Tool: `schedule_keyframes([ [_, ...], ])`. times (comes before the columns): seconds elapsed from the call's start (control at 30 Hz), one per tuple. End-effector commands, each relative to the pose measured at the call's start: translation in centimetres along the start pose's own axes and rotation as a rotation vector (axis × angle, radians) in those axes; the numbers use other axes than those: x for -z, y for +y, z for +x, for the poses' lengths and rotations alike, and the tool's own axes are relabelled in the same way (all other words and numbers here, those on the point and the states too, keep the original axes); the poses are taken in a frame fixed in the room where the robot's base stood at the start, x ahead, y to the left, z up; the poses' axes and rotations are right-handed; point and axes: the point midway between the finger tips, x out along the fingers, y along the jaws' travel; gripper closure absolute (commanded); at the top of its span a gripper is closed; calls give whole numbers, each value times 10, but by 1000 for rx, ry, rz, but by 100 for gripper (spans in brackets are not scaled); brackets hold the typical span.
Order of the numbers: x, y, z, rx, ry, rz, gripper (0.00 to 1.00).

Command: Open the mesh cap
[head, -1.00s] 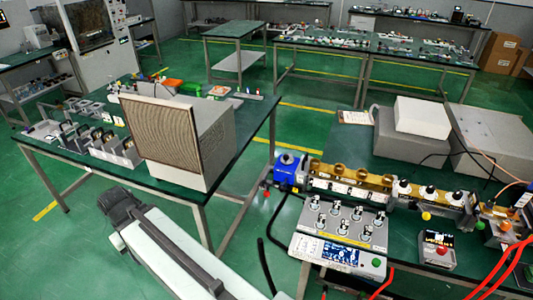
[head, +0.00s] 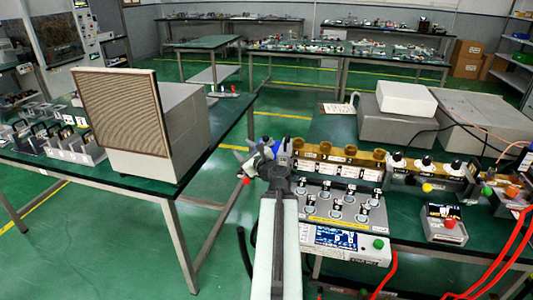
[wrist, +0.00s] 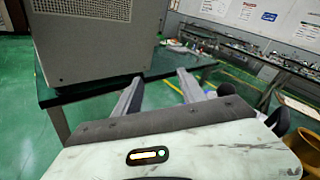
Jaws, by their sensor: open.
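A brown mesh panel (head: 122,112) covers the front of a pale box (head: 190,115) on the left table.
A control panel (head: 340,242) with several switches lies at the bench's front, close to my arm. A small box with a red button (head: 449,223) and red cables stand to its right. Green floor (head: 215,160) is clear between the tables.

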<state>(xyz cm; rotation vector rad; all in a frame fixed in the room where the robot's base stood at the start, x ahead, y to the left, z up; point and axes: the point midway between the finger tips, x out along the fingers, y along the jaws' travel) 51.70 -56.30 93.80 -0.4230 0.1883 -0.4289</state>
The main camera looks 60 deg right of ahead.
Motion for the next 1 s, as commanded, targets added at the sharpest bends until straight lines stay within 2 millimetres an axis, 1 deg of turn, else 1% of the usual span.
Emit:
schedule_keyframes([
  [0.03, 23, -30, -14, 81, 1, 87, 52],
  [0.1, 36, -63, -29, 164, -7, 188, 52],
  [0.2, 44, -85, -41, 222, -16, 259, 52],
  [0.33, 43, -90, -43, 231, -19, 274, 52],
  [0.53, 41, -87, -33, 239, -14, 271, 52],
  [0.57, 41, -87, -29, 240, -14, 270, 52],
  [0.8, 41, -96, 15, 238, -14, 269, 52],
  [0.9, 41, -99, 25, 240, -14, 268, 52],
  [1.0, 41, -98, 26, 240, -14, 268, 52],
])
